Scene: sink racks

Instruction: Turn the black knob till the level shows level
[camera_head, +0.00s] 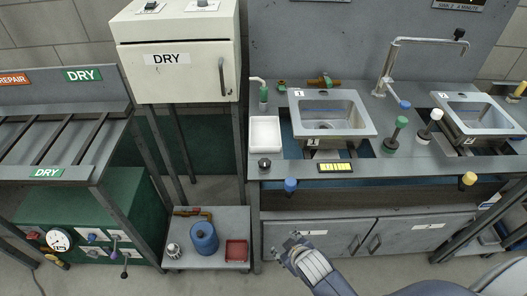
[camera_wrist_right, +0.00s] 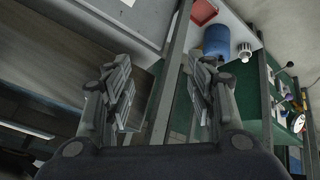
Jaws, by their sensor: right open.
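The black knob (camera_head: 264,163) sits at the front left corner of the sink counter (camera_head: 395,166), in the head view. A yellow level strip with dark marks (camera_head: 335,168) is on the counter's front edge below sink 1; its reading is too small to tell. My right gripper (camera_head: 291,242) is in front of the cabinet, below the counter edge and below and right of the knob, apart from it. In the right wrist view its two fingers (camera_wrist_right: 162,92) are spread with nothing between them. The knob cannot be made out in the wrist view. My left gripper is not in view.
A blue knob (camera_head: 290,185) sticks out of the counter front above my right gripper. A low table with a blue canister (camera_head: 204,238) and a red tray (camera_head: 237,251) stands left of the cabinet. A white tray (camera_head: 264,134) lies behind the black knob.

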